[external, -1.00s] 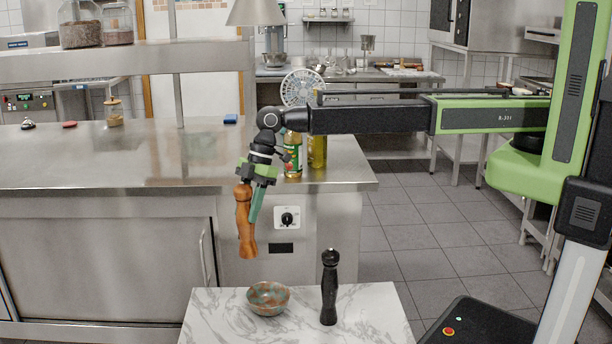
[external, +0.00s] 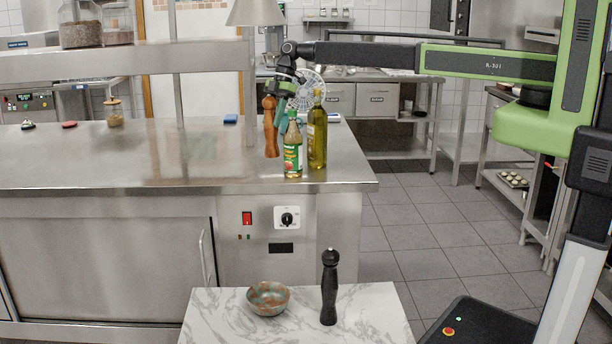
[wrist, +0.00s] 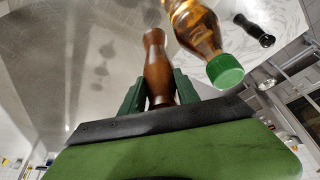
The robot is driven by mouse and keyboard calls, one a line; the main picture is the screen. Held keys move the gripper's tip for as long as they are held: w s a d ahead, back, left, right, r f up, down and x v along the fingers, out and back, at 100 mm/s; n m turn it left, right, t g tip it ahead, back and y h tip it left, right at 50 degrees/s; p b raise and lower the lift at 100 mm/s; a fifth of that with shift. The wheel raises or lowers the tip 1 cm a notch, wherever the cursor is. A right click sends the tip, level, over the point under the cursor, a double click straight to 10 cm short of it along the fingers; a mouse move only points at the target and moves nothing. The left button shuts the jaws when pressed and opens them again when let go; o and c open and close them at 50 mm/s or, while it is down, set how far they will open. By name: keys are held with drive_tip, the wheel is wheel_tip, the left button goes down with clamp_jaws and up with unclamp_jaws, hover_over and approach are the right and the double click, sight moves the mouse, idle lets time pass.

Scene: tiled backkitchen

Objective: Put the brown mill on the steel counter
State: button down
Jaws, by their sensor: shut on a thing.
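The brown mill (external: 270,128) is upright at the steel counter (external: 180,165), behind and left of the bottles. In the wrist view the brown mill (wrist: 157,65) is between the two green fingers of my gripper (wrist: 160,92). My gripper (external: 281,100) is shut on the mill, above the counter's right part. I cannot tell whether the mill's base touches the counter. Part of the gripper is hidden behind the bottles in the external view.
A sauce bottle (external: 292,155) and an oil bottle (external: 317,135) stand close to the mill on the right. A marble table (external: 370,310) in front holds a bowl (external: 268,298) and a black mill (external: 329,287). The counter's left middle is clear.

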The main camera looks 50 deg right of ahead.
drive_tip(key=d+r+m+t+p, duration=0.1)
drive_tip(key=d+r+m+p, duration=0.1)
drive_tip(key=d, duration=1.3)
drive_tip(key=d+r+m+t+p, duration=0.1)
drive_tip(key=d+r+m+p, duration=0.15)
drive_tip(key=d, duration=1.35)
drive_tip(key=w+a+f+b, duration=0.4)
drive_tip(key=a+f+b, duration=0.7)
drive_tip(key=b, duration=0.1)
drive_tip(key=shift+w+a, duration=0.15)
drive_tip(key=shift+a, duration=0.15)
drive_tip(key=c, duration=0.9)
unclamp_jaws()
